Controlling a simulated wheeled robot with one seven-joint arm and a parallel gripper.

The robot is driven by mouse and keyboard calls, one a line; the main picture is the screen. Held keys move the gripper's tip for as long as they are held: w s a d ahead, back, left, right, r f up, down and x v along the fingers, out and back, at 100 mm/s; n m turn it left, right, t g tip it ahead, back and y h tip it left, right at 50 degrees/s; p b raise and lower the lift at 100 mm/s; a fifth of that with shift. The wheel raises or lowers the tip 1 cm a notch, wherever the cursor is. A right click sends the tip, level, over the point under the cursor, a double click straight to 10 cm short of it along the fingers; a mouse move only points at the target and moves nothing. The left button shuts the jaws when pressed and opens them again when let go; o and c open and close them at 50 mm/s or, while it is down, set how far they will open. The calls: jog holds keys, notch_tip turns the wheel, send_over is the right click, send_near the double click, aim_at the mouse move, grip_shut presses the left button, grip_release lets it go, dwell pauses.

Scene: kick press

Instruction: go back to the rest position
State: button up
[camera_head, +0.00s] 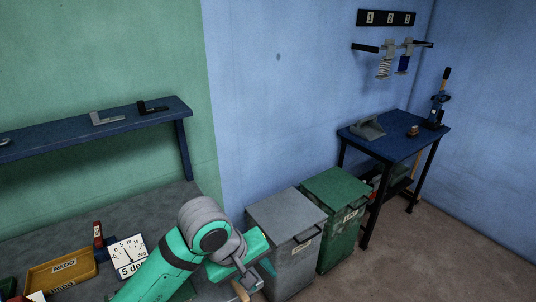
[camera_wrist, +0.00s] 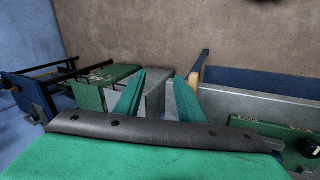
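My gripper (camera_head: 252,277) is low in the middle of the head view, at the right end of the grey bench and in front of the grey bin. In the wrist view its two teal fingers stand apart with a clear gap between them (camera_wrist: 158,88), and nothing is held there. My teal arm reaches up from the bottom edge of the head view and hides part of the bench.
A grey lidded bin (camera_head: 287,214) and a green lidded bin (camera_head: 335,188) stand right of the gripper. A blue table (camera_head: 405,146) stands farther right. Floor at lower right is clear.

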jog(key=w+d+r+t+h, duration=0.2)
jog(key=w+d+t+h, duration=0.25)
jog(key=d, duration=0.45)
jog(key=w+d+r+t+h, duration=0.3)
jog(key=d+t+h, duration=0.15)
jog(key=d, duration=0.45)
jog(key=s+a+f+n+t+y, duration=0.2)
jog(key=s+a+f+t+y, duration=0.15)
jog(key=s+f+y, duration=0.5)
jog(key=s+a+f+n+t+y, duration=0.25)
jog(key=s+a+f, duration=0.3)
jog(key=f, duration=0.55)
jog(key=s+a+f+m+g+y, duration=0.1)
jog(key=s+a+m, duration=0.2)
jog(key=s, duration=0.8)
jog(key=s+a+f+m+g, duration=0.1)
jog(key=s+a+m, duration=0.3)
jog(key=s, duration=0.8)
jog(key=shift+f+m+y, duration=0.4)
jog(key=shift+f+m, duration=0.05)
jog(key=shift+m, duration=0.8)
jog(key=shift+w, duration=0.15)
jog(key=shift+c, duration=0.6)
